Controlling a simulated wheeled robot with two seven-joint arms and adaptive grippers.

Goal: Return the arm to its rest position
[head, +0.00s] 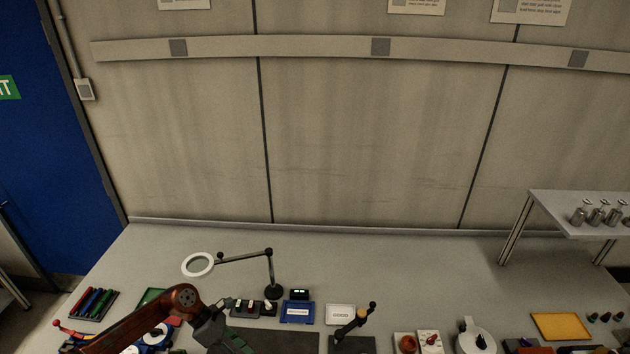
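My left arm, dark red, comes in from the lower left. Its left gripper (236,343), grey with a dark green part, points down and right at the bottom edge, over the left part of a dark mat (285,342). Its fingertips are not clear, so I cannot tell whether it is open or shut, and I see nothing held in it. My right gripper is not recognisable in view.
A magnifier lamp (273,291), blue tray (297,312), white sign (341,314) and black lever device (352,328) stand near the gripper. A yellow tray (561,326) and raised shelf (580,207) are right. The bench's back (400,262) is clear.

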